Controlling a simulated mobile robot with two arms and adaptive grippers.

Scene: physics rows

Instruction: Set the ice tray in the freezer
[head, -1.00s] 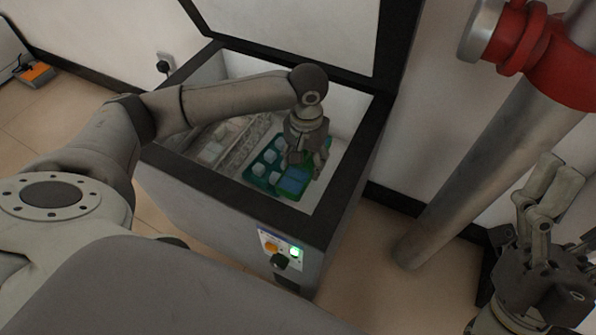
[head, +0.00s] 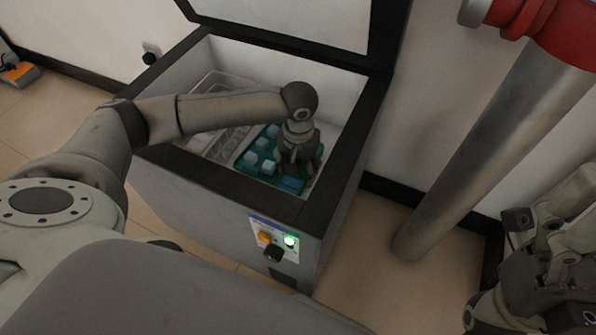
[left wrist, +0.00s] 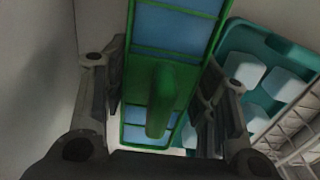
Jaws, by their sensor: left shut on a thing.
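The ice tray (left wrist: 185,85) is green with blue-filled compartments and a raised green middle grip. My left gripper (head: 302,170) is shut on it inside the open chest freezer (head: 225,190); the fingers stand on both sides of the grip in the left wrist view. In the head view only a small blue part of the tray (head: 292,184) shows below the gripper. Whether it touches the freezer floor is hidden. My right gripper (head: 540,235) is at the lower right, outside the freezer, and its jaw opening is unclear.
A teal tray with pale cubes (head: 262,152) lies beside the held tray. A wire basket (head: 228,140) with a clear container is left of it. The freezer's dark rim surrounds them and its lid (head: 290,20) stands raised. A grey pipe (head: 480,150) stands to the right.

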